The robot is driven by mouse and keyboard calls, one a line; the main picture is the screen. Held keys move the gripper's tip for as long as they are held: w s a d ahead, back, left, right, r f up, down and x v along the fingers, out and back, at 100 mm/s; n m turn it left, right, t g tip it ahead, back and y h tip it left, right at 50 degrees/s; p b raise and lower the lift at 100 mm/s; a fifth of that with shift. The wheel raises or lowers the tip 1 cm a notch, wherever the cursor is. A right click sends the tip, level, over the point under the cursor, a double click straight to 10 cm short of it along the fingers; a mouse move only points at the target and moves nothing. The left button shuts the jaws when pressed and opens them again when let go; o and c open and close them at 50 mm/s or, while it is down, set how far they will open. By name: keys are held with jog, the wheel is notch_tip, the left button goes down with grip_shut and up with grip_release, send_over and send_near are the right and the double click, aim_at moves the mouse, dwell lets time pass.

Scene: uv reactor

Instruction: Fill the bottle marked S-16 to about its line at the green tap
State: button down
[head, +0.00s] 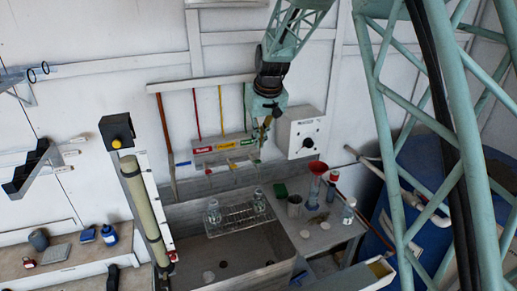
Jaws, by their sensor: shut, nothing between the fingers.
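My gripper (263,136) is shut and empty. It points down in front of the wall, at the right end of the tap panel. Two clear bottles, one at left (214,211) and one at right (259,201), stand on the wire rack (236,218) over the sink. Another clear bottle (349,211) stands on the side bench. No S-16 mark, fill line or liquid level is readable.
The sink basin (245,255) is below the rack. A white dial box (301,132) is right of my gripper. A pale upright tube (146,210) stands left.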

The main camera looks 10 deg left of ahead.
jog(key=a+v, duration=0.1)
jog(key=v, duration=0.5)
jog(key=shift+w+d+r, duration=0.3)
jog(key=shift+d+r, duration=0.05)
jog(key=shift+r, duration=0.05)
dwell(0.5)
jog(key=s+d+r+m+b, duration=0.15)
jog(key=s+d+r, duration=0.35)
jog(key=s+d, duration=0.65)
jog(key=s+d+r+m+b, duration=0.1)
jog(key=s+d+r+b, duration=0.3)
jog(key=s+d, duration=0.8)
jog(key=s+d+f+m+b, duration=0.1)
jog(key=s+d+f, duration=0.1)
jog(key=s, duration=0.9)
jog(key=s+d+f+m+h+b, duration=0.1)
jog(key=s+d+f, duration=0.1)
jog(key=s, duration=1)
jog(key=s+d+f+m+b, duration=0.1)
jog(key=s+d+f, duration=0.2)
jog(key=s, duration=0.8)
jog(key=shift+s+d+t+h, duration=0.3)
jog(key=shift+d+t, duration=0.1)
jog(key=shift+d, duration=0.05)
jog(key=shift+f, duration=0.1)
